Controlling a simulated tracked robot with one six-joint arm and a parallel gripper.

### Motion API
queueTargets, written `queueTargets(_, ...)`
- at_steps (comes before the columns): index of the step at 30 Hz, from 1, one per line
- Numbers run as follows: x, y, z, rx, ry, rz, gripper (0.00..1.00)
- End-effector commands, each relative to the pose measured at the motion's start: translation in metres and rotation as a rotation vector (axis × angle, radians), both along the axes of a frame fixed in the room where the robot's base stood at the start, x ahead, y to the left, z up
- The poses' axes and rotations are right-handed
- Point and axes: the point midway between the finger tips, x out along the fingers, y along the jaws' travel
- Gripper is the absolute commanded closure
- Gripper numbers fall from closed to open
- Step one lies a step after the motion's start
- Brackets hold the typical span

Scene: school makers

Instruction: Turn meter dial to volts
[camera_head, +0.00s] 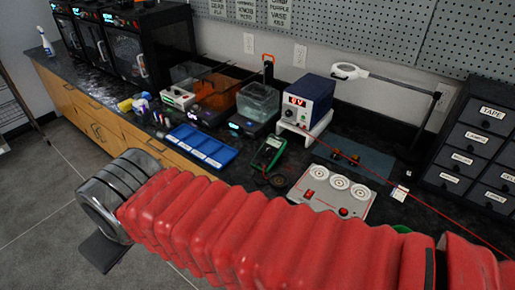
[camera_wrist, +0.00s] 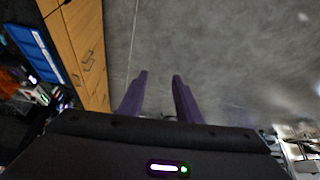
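The meter (camera_head: 269,152), a small green-edged handheld multimeter, stands tilted on the dark bench in the head view. Its dial is too small to read. A dark round coil lies just in front of it. My red arm crosses the front of the head view, and its grey end hangs over the floor at the left, well apart from the meter. My gripper (camera_wrist: 159,78) shows in the wrist view as two purple fingers, open and empty, over grey floor. The meter is not visible in the wrist view.
A blue tray (camera_head: 202,147) lies left of the meter. A blue power supply (camera_head: 305,103) stands behind it on a white stand. A thin red cable (camera_head: 345,166) crosses the bench. Wooden drawers (camera_head: 97,115) face the floor.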

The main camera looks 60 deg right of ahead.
Motion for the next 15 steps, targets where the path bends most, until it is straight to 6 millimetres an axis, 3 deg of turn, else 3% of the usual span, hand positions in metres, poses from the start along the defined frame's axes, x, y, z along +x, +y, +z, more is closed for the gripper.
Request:
queueTargets(4,0.0,0.0,0.0,0.0,0.0,0.0,0.69)
queueTargets(8,0.001,-0.001,0.001,-0.002,0.001,-0.002,0.6)
queueTargets(11,0.006,-0.007,0.003,-0.013,0.005,-0.009,0.53)
queueTargets(15,0.021,-0.023,0.006,-0.047,0.021,-0.029,0.53)
